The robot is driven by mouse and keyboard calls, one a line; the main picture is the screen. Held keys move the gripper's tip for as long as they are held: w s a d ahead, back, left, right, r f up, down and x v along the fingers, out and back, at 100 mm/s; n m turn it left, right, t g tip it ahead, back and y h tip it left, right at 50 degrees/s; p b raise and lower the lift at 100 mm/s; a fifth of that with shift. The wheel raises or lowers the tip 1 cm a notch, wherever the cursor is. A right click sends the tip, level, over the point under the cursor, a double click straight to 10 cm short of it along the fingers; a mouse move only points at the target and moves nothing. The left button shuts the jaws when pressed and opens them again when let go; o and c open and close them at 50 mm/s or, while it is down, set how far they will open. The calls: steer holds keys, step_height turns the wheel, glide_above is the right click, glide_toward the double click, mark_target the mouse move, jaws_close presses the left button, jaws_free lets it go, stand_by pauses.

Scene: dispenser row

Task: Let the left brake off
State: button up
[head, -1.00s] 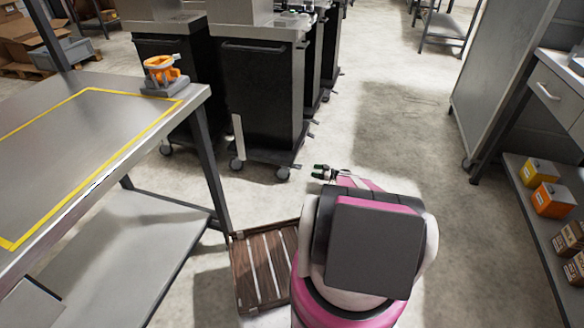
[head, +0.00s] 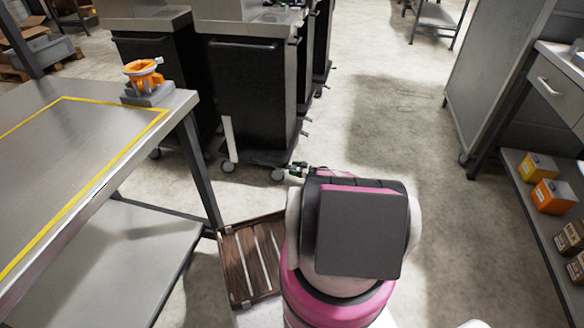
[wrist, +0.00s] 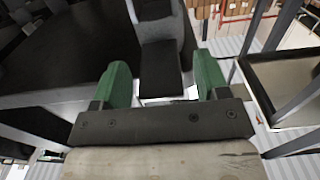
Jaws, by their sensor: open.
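The nearest black cart (head: 250,100) stands on casters past the end of the steel table. A pale upright bar (head: 229,138) shows at its lower left front edge. Its front casters are at the left (head: 228,167) and right (head: 277,174). Small dark levers (head: 304,133) stick out along the row's right side near the floor. I cannot tell which part is the left brake. My gripper (head: 298,170) is low, near the cart's front right caster. In the wrist view my gripper (wrist: 165,88) has its green fingers apart, with nothing held between them.
The steel table (head: 70,190) with a yellow outline stands at left, an orange fixture (head: 143,73) on its corner. A wooden slatted platform (head: 250,260) lies beside my base. Shelving with boxes (head: 553,196) is at right. The middle aisle floor is clear.

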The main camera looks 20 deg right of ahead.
jaws_close()
steer(key=shift+a+r+g+h, duration=0.1)
steer(key=shift+r+g+h, duration=0.2)
steer(key=shift+r+h, duration=0.15)
steer(key=shift+f, duration=0.1)
jaws_free()
steer(key=v, duration=1)
steer(key=shift+s+d, duration=0.2)
steer(key=shift+d, duration=0.15)
